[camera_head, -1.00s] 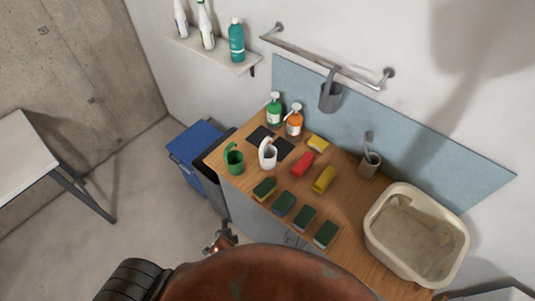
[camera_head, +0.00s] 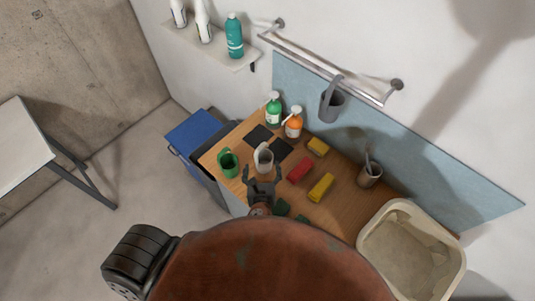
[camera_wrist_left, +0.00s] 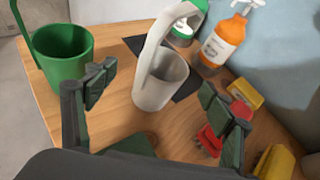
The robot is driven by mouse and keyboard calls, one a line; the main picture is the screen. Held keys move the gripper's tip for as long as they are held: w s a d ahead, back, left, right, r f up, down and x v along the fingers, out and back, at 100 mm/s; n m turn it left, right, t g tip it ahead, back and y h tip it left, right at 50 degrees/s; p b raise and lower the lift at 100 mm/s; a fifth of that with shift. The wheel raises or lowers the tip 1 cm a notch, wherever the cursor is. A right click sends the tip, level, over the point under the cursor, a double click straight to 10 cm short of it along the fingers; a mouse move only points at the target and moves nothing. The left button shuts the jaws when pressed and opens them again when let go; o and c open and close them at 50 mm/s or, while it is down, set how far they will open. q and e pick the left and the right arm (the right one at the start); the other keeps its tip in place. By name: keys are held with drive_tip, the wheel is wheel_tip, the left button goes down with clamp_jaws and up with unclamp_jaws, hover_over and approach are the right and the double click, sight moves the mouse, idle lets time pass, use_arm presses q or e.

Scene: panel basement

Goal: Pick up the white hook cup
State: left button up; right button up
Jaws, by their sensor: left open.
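The white hook cup (camera_head: 264,158) stands upright on the wooden counter, at the edge of a dark mat, its hooked handle rising above its rim. In the left wrist view the white hook cup (camera_wrist_left: 160,82) is beyond and between the open fingers. My left gripper (camera_head: 263,176) is open and empty, just in front of the cup on the near side. The gripper also shows in the left wrist view (camera_wrist_left: 158,100), its two padded fingers spread apart. The fingers do not hold the cup. My right gripper does not show.
A green hook cup (camera_head: 228,163) stands left of the white one. Green (camera_head: 273,109) and orange (camera_head: 293,122) bottles stand behind. A grey hook cup (camera_head: 332,104) hangs on the rail; a basin (camera_head: 367,237) is far right.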

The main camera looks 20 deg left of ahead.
sight(264, 152)
use_arm(q)
drive_tip(key=x, duration=0.4)
drive_tip(key=shift+w+d, duration=0.1)
drive_tip(key=shift+d, duration=0.15)
drive_tip(key=shift+x, duration=1.2)
drive_tip(key=shift+w+f, duration=0.25)
drive_tip(key=shift+w, duration=0.05)
drive_tip(key=shift+w+a, duration=0.1)
drive_tip(key=c, duration=1.3)
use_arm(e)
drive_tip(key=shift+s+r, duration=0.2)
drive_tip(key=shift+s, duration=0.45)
